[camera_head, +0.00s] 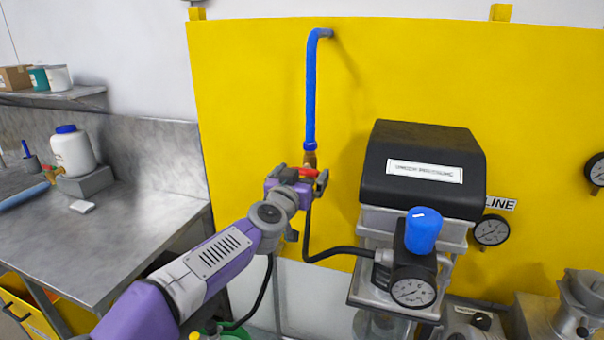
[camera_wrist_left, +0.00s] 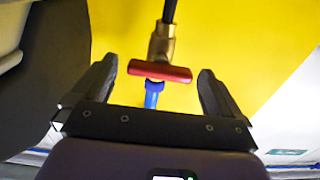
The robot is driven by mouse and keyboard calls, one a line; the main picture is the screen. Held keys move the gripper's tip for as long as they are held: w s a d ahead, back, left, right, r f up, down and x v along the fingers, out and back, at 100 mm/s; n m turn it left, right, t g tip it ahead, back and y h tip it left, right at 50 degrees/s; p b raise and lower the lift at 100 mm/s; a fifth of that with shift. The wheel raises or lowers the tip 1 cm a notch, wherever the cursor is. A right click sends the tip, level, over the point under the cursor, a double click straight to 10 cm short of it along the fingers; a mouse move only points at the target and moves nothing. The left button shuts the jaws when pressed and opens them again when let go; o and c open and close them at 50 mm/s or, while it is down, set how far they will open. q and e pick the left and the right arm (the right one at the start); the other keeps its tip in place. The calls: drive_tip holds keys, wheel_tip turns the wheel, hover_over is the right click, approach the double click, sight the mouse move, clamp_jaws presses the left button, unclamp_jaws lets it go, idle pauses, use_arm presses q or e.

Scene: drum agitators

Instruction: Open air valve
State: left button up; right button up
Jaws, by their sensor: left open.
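The air valve is a brass fitting with a red handle (camera_head: 308,172), at the lower end of a blue air pipe (camera_head: 311,95) in front of the yellow panel. In the left wrist view the red handle (camera_wrist_left: 160,71) lies crosswise to the brass body (camera_wrist_left: 161,45) and the line. My left gripper (camera_head: 298,180) is at the valve. Its open fingers (camera_wrist_left: 159,88) stand on either side of the red handle, with a visible gap at each side. The head view partly hides the valve body behind the gripper. My right gripper is not in view.
A black hose (camera_head: 330,253) runs from below the valve to a regulator with a blue knob (camera_head: 423,230) and a gauge (camera_head: 413,291). A black-covered unit (camera_head: 422,165) stands right of the valve. A steel bench (camera_head: 120,235) is at left. The yellow panel (camera_head: 250,90) is close behind.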

use_arm(q)
drive_tip(key=shift+w, duration=0.2)
drive_tip(key=shift+c, duration=0.2)
drive_tip(key=c, duration=1)
